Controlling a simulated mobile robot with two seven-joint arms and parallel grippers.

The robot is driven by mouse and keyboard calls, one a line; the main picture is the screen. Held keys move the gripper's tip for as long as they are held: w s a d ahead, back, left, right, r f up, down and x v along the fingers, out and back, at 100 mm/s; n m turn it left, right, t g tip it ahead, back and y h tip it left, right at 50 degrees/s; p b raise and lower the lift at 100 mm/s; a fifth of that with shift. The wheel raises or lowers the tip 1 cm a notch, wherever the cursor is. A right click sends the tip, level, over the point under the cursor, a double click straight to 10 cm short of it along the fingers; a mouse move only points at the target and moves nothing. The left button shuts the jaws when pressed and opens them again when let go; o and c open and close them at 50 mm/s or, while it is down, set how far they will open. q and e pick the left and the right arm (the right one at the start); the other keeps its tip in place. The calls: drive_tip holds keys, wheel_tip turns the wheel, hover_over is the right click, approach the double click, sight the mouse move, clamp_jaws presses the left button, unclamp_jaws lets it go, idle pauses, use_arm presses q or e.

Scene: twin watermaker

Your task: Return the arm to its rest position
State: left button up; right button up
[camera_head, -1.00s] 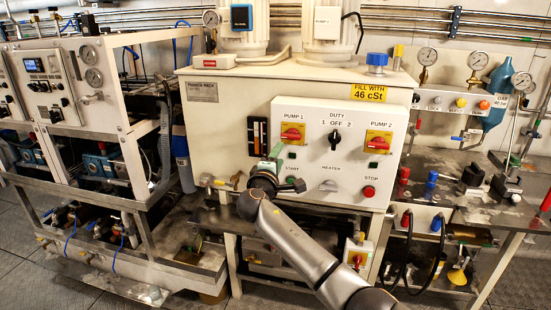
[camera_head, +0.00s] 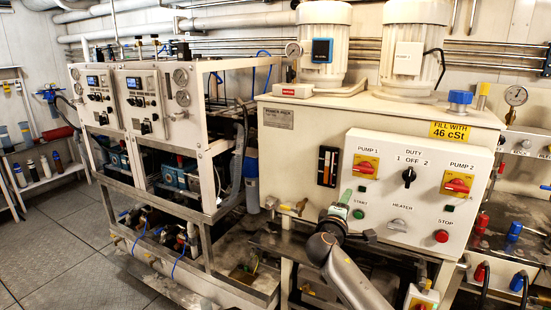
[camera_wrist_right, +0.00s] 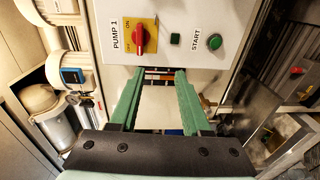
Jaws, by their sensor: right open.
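My right gripper (camera_head: 345,197) is in front of the lower left of the white control panel (camera_head: 412,160). Its green fingers point towards the panel beside the green START button (camera_head: 358,214). In the right wrist view the gripper (camera_wrist_right: 157,78) has its two green fingers spread apart with nothing between them. Beyond the fingers, that view shows the red PUMP 1 switch (camera_wrist_right: 138,39) on its yellow plate and the START button (camera_wrist_right: 215,41). My right arm comes in from the bottom of the head view. My left gripper is not in view.
A rack with gauges and instrument boxes (camera_head: 140,95) stands left of the cabinet. Two pump motors (camera_head: 325,45) stand on top. A bench with valves (camera_head: 512,235) is at the right. Open floor (camera_head: 60,240) lies at the lower left.

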drive_tip(key=s+a+f+m+g+y, duration=0.1)
drive_tip(key=s+a+f+y, duration=0.15)
drive_tip(key=s+f, duration=0.55)
drive_tip(key=s+a+f+m+g+y, duration=0.1)
drive_tip(key=s+a+f+g+y, duration=0.2)
drive_tip(key=f, duration=0.8)
drive_tip(key=s+a+f+m+y, duration=0.1)
drive_tip(key=s+f+y, duration=0.1)
drive_tip(key=s+f, duration=0.65)
drive_tip(key=s+f+m+y, duration=0.2)
drive_tip(key=s+f+m, duration=0.1)
drive_tip(key=s, duration=0.9)
drive_tip(key=s+a+f+m+g+y, duration=0.1)
drive_tip(key=s+f+m+y, duration=0.1)
drive_tip(key=s, duration=0.9)
wheel_tip(320, 180, down, 2)
drive_tip(key=shift+s+a+f+m+g, duration=0.15)
drive_tip(key=shift+s+m+g, duration=0.2)
drive_tip(key=shift+m, duration=0.45)
